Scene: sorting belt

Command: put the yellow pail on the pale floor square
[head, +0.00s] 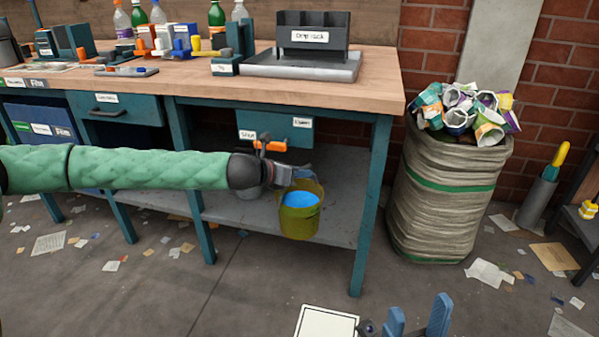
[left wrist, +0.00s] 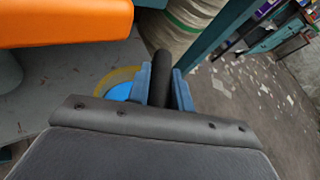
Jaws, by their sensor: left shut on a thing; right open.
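The yellow pail (head: 300,222), blue inside, is upright at the front of the bench's lower shelf. I cannot tell whether it rests on the shelf or hangs just clear. My left gripper (head: 302,171) is above it, shut on the pail's dark handle grip. In the left wrist view the black grip (left wrist: 161,72) sits between the blue fingers (left wrist: 162,92), with part of the pail's yellow rim (left wrist: 122,75) behind. The pale floor square (head: 327,323) is at the bottom edge, partly cut off. My right gripper (head: 415,320) is open and empty beside it.
The bench (head: 385,110) has a leg (head: 369,210) just right of the pail and a drawer (head: 290,128) above. A large sack of cans (head: 440,205) stands right. Floor between shelf and square is mostly clear.

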